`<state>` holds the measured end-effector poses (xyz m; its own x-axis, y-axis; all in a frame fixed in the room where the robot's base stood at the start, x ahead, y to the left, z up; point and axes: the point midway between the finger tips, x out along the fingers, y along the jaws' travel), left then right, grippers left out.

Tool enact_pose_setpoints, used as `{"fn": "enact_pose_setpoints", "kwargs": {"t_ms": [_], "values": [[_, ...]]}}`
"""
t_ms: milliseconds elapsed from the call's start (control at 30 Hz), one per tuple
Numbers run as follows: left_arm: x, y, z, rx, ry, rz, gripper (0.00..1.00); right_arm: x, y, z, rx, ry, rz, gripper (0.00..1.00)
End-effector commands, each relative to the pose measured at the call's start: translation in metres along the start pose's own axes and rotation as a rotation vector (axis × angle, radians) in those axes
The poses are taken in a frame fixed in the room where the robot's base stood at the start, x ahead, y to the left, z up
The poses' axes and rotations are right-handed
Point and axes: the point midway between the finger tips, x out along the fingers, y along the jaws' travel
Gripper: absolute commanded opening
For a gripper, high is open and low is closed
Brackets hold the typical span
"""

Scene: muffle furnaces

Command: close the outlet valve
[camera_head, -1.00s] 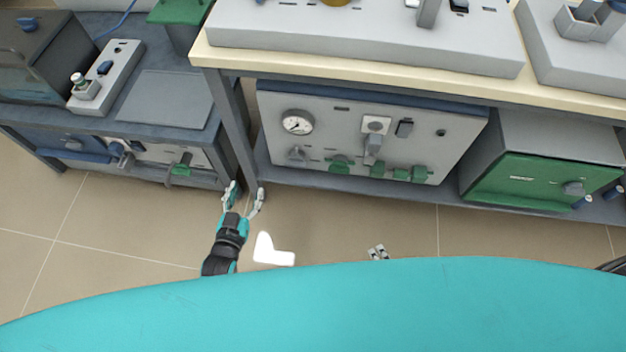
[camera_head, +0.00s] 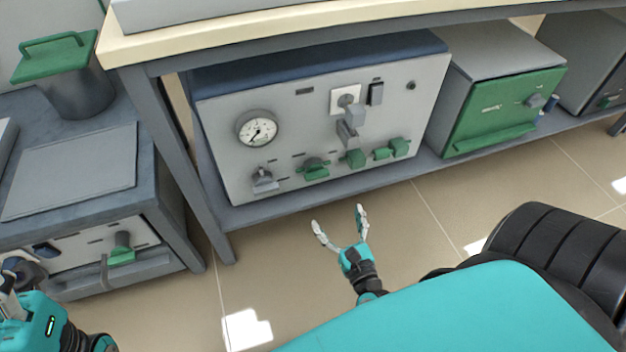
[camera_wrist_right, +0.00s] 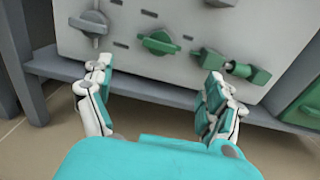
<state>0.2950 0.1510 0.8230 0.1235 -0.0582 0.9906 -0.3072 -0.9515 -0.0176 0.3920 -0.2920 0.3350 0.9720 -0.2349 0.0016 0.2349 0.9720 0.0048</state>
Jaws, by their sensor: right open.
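A light grey control panel (camera_head: 225,165) stands on the low shelf under the bench. It has a round gauge (camera_head: 258,130), a grey knob (camera_head: 264,181) at lower left, a green valve handle (camera_head: 313,169) and more green fittings (camera_head: 391,149) to the right. I cannot tell by label which is the outlet valve. My right gripper (camera_head: 339,217) is open and empty, in front of and below the panel. In the right wrist view the green handle (camera_wrist_right: 160,43) appears between its spread fingers (camera_wrist_right: 156,72), apart from them. My left gripper (camera_head: 10,290) is partly cut off at lower left.
A green-fronted furnace (camera_head: 505,110) sits right of the panel on the shelf. A bench leg (camera_head: 180,165) stands left of the panel. Another low cabinet with a green valve (camera_head: 122,250) is at left. The tiled floor (camera_head: 440,205) before the shelf is clear.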

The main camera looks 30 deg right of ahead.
Motion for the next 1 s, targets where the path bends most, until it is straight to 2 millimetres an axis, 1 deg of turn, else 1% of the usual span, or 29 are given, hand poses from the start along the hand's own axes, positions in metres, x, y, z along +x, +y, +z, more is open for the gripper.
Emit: {"fn": "enact_pose_setpoints", "kwargs": {"t_ms": [33,400,500,600,700,800,1000], "values": [[-0.001,0.0,0.001,0.001,0.007,0.002,0.55,0.011,0.0,-0.001,0.001,-0.004,-0.001,0.88],[0.005,0.001,0.003,0.007,0.045,0.019,0.55,0.093,0.001,-0.002,-0.002,-0.003,-0.001,0.88],[0.006,0.001,0.003,0.008,0.056,0.024,0.55,0.113,0.0,-0.002,-0.002,-0.002,-0.001,0.88],[0.007,0.001,0.005,0.009,0.057,0.027,0.55,0.128,0.001,-0.002,-0.002,-0.001,0.0,0.88],[0.008,0.002,0.005,0.01,0.063,0.031,0.55,0.139,0.001,-0.002,-0.003,0.0,0.0,0.88],[0.011,0.002,0.004,0.011,0.073,0.034,0.55,0.146,0.001,-0.001,-0.003,0.0,0.0,0.88],[0.014,0.002,0.002,0.011,0.084,0.037,0.55,0.149,0.001,-0.001,-0.004,0.003,0.001,0.88]]}}
